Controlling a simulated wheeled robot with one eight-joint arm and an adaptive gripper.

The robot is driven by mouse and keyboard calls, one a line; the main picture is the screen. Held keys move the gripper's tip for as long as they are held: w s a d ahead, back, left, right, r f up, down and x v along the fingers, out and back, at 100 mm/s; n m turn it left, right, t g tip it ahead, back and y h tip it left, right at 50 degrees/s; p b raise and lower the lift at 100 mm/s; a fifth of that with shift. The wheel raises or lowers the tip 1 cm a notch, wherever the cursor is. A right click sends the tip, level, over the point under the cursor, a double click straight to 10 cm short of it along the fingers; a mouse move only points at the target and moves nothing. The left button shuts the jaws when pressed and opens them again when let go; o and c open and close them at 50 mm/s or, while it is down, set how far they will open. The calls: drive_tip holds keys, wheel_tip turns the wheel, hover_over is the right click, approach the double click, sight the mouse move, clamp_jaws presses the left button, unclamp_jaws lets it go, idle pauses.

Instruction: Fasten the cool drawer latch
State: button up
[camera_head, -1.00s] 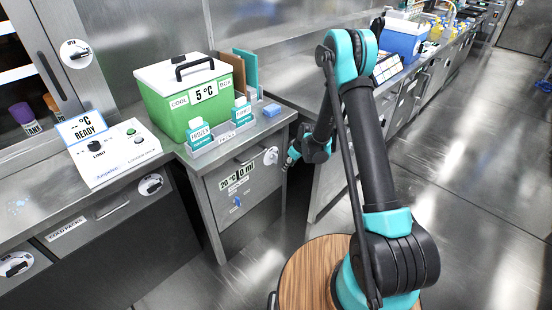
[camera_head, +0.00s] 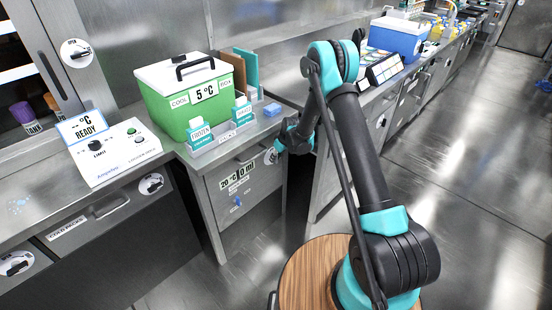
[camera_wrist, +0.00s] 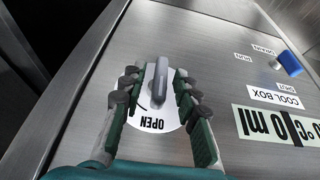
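The latch (camera_wrist: 159,80) is a grey lever knob on a round white plate on the steel drawer front (camera_wrist: 200,60). In the wrist view the plate reads OPEN, upside down, and the lever stands roughly upright in the picture. My gripper (camera_wrist: 158,78) is open, with one finger on each side of the lever and gaps between fingers and lever. The fingers cover the plate's sides. In the head view the latch plate (camera_head: 269,158) shows partly at the drawer's upper right, beside my wrist.
A blue valve knob (camera_wrist: 289,63) and COOL BOX label are on the same front. Above stand the green cool box (camera_head: 185,100) and a rack with FROZEN-labelled boxes (camera_head: 203,136). A white control unit (camera_head: 112,150) is left. A drawer handle (camera_head: 252,155) sticks out beside the latch.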

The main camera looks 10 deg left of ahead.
clamp_jaws()
drive_tip(key=shift+d, duration=0.1)
drive_tip(key=shift+w+d+m+g+y, duration=0.1)
drive_tip(key=shift+w+m+g+y, duration=0.15)
drive_tip(key=shift+g+y, duration=0.75)
drive_tip(key=shift+f+m+g+y, duration=0.1)
drive_tip(key=shift+m+g+y, duration=0.25)
drive_tip(key=shift+g+y, duration=0.55)
drive_tip(key=shift+g, duration=0.3)
drive_tip(key=shift+o, duration=0.9)
unclamp_jaws()
